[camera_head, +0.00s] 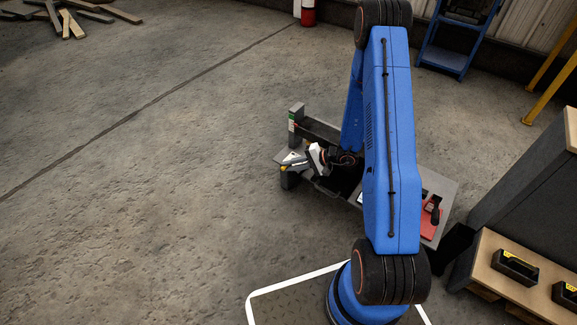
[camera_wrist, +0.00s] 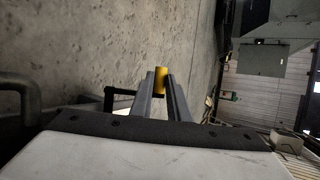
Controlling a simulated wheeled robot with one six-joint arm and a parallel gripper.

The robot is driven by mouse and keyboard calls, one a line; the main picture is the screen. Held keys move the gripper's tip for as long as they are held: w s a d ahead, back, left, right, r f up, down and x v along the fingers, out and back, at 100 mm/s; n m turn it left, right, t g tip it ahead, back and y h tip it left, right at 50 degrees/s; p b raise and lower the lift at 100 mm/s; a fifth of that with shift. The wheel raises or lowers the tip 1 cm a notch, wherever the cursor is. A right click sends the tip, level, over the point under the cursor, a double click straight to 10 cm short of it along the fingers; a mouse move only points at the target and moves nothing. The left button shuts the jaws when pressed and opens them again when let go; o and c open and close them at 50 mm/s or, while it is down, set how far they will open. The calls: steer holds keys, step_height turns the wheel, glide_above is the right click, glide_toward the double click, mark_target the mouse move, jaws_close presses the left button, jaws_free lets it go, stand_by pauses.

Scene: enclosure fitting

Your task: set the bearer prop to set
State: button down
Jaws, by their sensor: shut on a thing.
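My gripper (camera_head: 290,166) is at the left end of a low grey bench-like unit (camera_head: 443,190). In the wrist view its two grey fingers (camera_wrist: 161,92) are closed on a small yellow piece (camera_wrist: 160,77). The yellow piece also shows in the head view (camera_head: 284,169), at the top of a short dark grey block. I take it for the grip of the bearer prop; the rest of the prop cannot be made out. A grey post (camera_head: 296,117) with green, white and red marks stands just behind the gripper. My arm hides the middle of the unit.
A red tray (camera_head: 430,218) with dark items lies on the unit's right end. A wooden-topped stand (camera_head: 495,281) with black and yellow boxes is at the lower right. Loose planks (camera_head: 72,22) lie far left. The floor at left is clear.

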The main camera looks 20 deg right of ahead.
steer(key=shift+s+d+r+t+y, duration=0.1)
steer(key=shift+s+d+t+y, duration=0.1)
steer(key=shift+s+t+y, duration=0.25)
steer(key=shift+w, duration=0.1)
steer(key=c, duration=1.7)
jaws_free()
steer(key=v, duration=1.2)
